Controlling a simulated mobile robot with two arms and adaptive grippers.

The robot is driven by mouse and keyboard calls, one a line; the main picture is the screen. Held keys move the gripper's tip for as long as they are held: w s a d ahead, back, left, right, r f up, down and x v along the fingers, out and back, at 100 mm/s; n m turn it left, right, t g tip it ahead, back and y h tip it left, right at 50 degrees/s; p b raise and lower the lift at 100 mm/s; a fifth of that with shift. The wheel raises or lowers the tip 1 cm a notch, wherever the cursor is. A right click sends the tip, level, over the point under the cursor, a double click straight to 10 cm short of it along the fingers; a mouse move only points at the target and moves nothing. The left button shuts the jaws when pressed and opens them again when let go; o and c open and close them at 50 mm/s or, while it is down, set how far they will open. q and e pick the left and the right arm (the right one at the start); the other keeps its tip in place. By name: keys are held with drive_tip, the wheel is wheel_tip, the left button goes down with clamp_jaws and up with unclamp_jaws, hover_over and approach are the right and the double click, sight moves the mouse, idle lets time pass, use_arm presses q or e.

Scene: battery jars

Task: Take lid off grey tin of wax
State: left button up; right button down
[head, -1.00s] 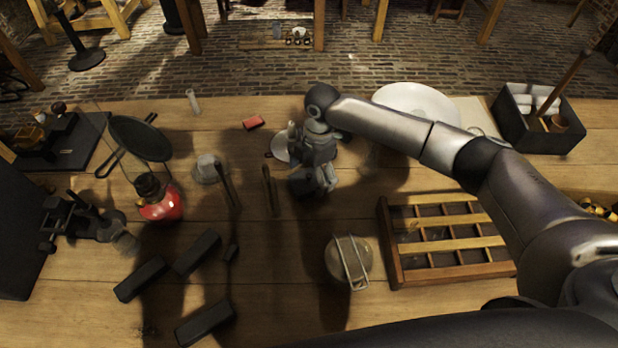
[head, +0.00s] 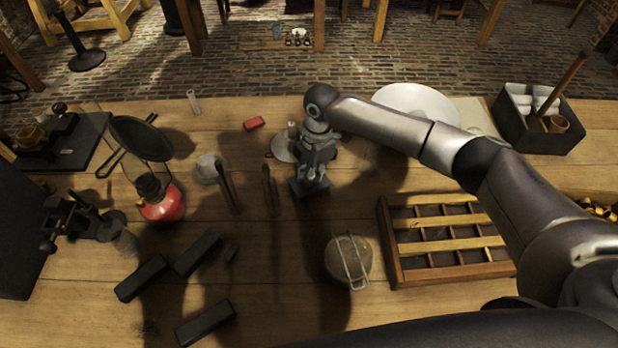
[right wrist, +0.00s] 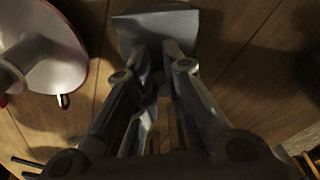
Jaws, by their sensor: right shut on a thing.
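The grey tin of wax (head: 300,190) is a small, dark grey box on the wooden table, near the middle of the head view. My right gripper (head: 314,172) reaches down over it and covers part of it. In the right wrist view, the grey tin (right wrist: 153,27) shows as a flat grey block just beyond the fingertips. My right gripper (right wrist: 163,50) is shut on it there. I cannot tell lid from body, or whether the fingers hold only the lid. My left gripper is not in view.
A white, red-rimmed candle dish (head: 279,150) stands just behind and left of the tin. A red block (head: 254,123) lies farther back. Dark upright pieces (head: 228,185) stand left. A wooden divided tray (head: 392,262) is at right, and a round jar (head: 335,262) in front.

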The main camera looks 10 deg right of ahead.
drive_tip(key=shift+s+d+f, duration=0.1)
drive_tip(key=shift+d+f, duration=0.1)
